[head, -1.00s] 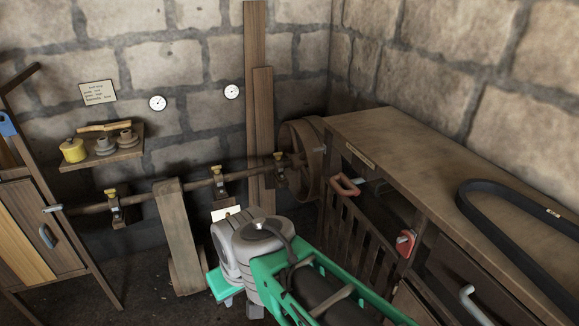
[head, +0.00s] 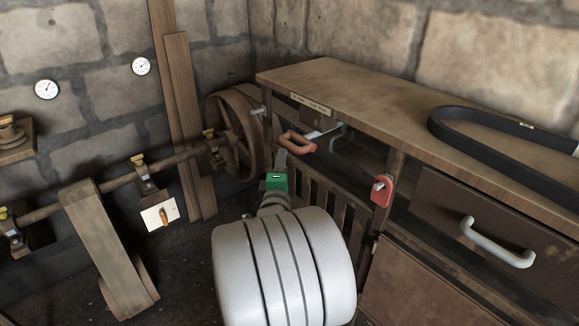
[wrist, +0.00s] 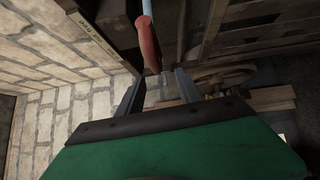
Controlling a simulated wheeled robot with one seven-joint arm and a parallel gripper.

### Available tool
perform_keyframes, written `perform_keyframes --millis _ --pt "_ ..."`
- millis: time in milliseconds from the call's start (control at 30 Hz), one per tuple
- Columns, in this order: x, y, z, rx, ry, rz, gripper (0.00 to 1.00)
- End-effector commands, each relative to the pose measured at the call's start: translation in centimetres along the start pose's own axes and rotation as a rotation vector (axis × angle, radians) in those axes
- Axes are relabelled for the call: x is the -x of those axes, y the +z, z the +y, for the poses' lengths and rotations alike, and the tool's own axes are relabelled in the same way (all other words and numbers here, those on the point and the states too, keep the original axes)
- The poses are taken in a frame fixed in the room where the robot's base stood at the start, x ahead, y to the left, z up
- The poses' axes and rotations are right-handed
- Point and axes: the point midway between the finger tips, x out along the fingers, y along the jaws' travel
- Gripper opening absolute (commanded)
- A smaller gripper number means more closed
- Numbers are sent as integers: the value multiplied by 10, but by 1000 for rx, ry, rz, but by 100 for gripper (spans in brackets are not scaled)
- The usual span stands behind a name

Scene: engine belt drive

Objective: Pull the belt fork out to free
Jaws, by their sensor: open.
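The belt fork's red-brown handle (head: 298,143) sits on a pale metal rod at the front of the bench, below a small label plate. In the wrist view the handle (wrist: 148,45) hangs from the top, its end close to the gap between my fingertips. My gripper (head: 281,157) is open just below and left of the handle in the head view. In the wrist view my gripper (wrist: 157,80) has its two grey fingers apart with nothing held. I cannot tell if a finger touches the handle. My arm hides part of the bench's slatted front.
A bench (head: 350,90) carries a black belt (head: 470,125). A red lever (head: 381,190) and a drawer handle (head: 497,242) stick out of its front. A spoked wheel (head: 235,135) and line shaft stand at the left. Open floor shows by the shaft's belt (head: 110,250).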

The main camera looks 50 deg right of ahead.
Motion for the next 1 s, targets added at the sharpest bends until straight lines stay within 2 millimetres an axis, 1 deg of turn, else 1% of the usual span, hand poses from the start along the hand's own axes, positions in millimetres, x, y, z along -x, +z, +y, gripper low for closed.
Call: perform_keyframes --millis 33,100,167,267,400,500,600,867,1000 --pt "-1 10 -6 59 40 -10 42" --pt "-2 15 -2 112 78 -13 42" --pt "-7 16 2 128 89 -14 42" --pt "-22 18 6 128 89 -16 42" --pt "-51 18 8 126 88 -15 42" --pt "-67 17 8 123 88 -14 42" --pt "-76 16 9 123 88 -12 42" --pt "-79 16 9 123 89 -11 42" --pt "-79 16 9 122 88 -10 32"
